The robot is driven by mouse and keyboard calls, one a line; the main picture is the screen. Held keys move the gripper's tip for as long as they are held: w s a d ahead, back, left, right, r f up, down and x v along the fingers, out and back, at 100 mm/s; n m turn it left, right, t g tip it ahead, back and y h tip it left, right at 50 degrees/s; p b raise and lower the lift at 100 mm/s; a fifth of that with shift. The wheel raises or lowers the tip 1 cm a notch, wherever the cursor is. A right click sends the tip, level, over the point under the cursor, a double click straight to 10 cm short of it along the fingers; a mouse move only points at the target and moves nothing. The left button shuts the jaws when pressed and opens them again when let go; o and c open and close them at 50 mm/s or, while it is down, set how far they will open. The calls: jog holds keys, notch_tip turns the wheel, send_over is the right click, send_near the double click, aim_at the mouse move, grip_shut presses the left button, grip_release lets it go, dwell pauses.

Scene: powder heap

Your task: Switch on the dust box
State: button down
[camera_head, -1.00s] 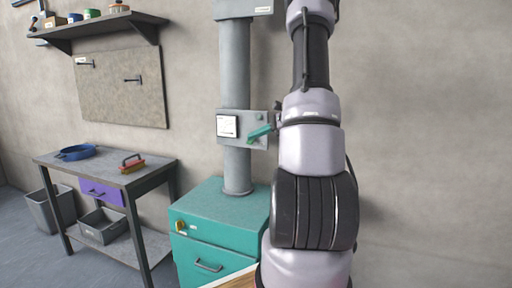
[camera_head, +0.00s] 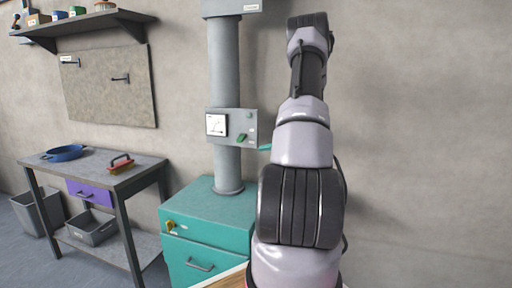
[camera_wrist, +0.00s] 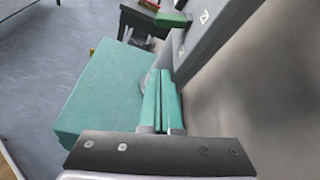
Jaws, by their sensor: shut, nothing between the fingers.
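The teal cabinet (camera_head: 215,216) stands against the wall with a grey pipe rising from it. I cannot tell for sure which part is named the dust box. A yellow knob (camera_head: 170,225) is on the cabinet's front, above a drawer handle. A grey control panel (camera_head: 232,125) on the pipe has a white display and a green switch (camera_head: 241,138). The green switch also shows at the top of the wrist view (camera_wrist: 172,18). My gripper (camera_head: 265,147) has teal fingers, mostly hidden by my arm in the head view. In the wrist view its fingers (camera_wrist: 161,98) are shut and empty, apart from the switch.
A grey workbench (camera_head: 135,178) at left carries a blue pan (camera_head: 64,153) and a red brush (camera_head: 120,165). A bin (camera_head: 38,212) stands beside it. A shelf (camera_head: 90,24) and pegboard (camera_head: 110,88) hang above. The wall right of my arm is bare.

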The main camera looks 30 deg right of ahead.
aim_at(242, 141)
jog(key=w+a+r, duration=0.1)
jog(key=w+a, duration=0.4)
jog(key=w, duration=0.1)
jog(key=shift+w+a, duration=0.25)
jog(key=shift+a, duration=0.05)
jog(key=shift+s+a+r+m+g+y, duration=0.1)
jog(key=shift+r+m+g+y, duration=0.2)
jog(key=shift+m, duration=0.2)
dwell(0.5)
jog(key=shift+s+a+r+m+g+y, duration=0.1)
jog(key=shift+r+m+g+y, duration=0.2)
jog(key=shift+m, duration=0.35)
jog(key=shift+s+a+r+m+g+y, duration=0.1)
jog(key=shift+r+m+g+y, duration=0.15)
jog(key=shift+m, duration=0.4)
jog(key=shift+r, duration=0.1)
jog(key=shift+w+r, duration=0.15)
jog(key=shift+r, duration=0.7)
